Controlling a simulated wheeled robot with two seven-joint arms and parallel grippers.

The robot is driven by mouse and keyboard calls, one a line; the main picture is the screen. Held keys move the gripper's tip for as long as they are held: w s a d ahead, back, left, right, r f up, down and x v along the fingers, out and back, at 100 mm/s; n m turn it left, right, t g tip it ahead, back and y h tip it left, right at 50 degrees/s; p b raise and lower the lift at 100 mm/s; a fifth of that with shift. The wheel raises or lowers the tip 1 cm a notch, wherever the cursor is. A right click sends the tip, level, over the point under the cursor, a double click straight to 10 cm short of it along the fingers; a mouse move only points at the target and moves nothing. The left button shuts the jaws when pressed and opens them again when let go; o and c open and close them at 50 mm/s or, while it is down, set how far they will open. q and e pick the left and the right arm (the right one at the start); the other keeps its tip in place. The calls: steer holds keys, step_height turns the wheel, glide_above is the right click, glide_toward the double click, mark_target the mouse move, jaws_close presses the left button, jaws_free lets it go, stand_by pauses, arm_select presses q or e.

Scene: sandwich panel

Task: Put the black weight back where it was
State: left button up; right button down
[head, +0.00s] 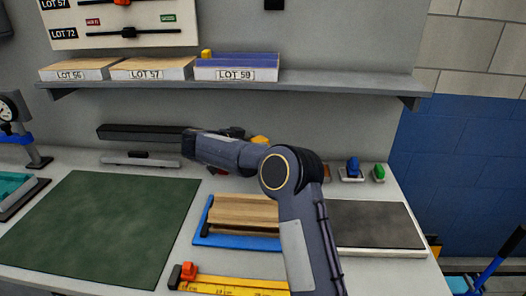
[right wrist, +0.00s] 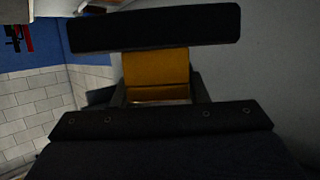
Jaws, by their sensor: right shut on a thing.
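My right gripper (right wrist: 160,95) is shut on a yellow-orange block that sits between its dark fingers in the right wrist view. A wide black bar, which I take for the black weight (right wrist: 155,28), crosses just beyond this block; the joint between them is not clear. In the head view my right forearm hides most of the gripper, and a bit of yellow-orange shows behind it. A long black bar (head: 140,133) reaches out left of the forearm, over the back of the bench; I cannot tell whether it is the same bar. My left gripper is not in view.
A shelf (head: 310,83) with several lot boxes runs above the bench. A green mat (head: 105,225) lies clear at left. A blue tray with wooden pieces (head: 240,212), a yellow ruler (head: 235,284) and a dark slab (head: 375,225) lie around my arm. Blue (head: 353,168) and green (head: 379,172) knobs stand behind.

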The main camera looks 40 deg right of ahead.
steer(key=shift+w+d+f, duration=0.3)
steer(key=shift+d+f, duration=1.05)
steer(key=shift+d, duration=0.5)
steer(key=shift+w+d+f, duration=0.3)
steer(key=shift+d+f, duration=1)
steer(key=shift+d, duration=0.55)
steer(key=shift+w+d+f, duration=0.3)
steer(key=shift+d+f, duration=1.05)
steer(key=shift+d, duration=0.5)
steer(key=shift+d+f+p, duration=0.15)
steer(key=shift+f+p, duration=0.05)
steer(key=shift+f, duration=0.7)
steer(key=shift+d+f+p, duration=0.1)
steer(key=shift+f+p, duration=0.1)
steer(key=shift+f, duration=0.65)
steer(key=shift+f, duration=0.1)
steer(key=c, duration=0.8)
jaws_free()
steer(key=shift+a+f, duration=0.1)
steer(key=shift+f, duration=0.15)
steer(key=shift+c, duration=0.2)
steer(key=shift+r, duration=0.1)
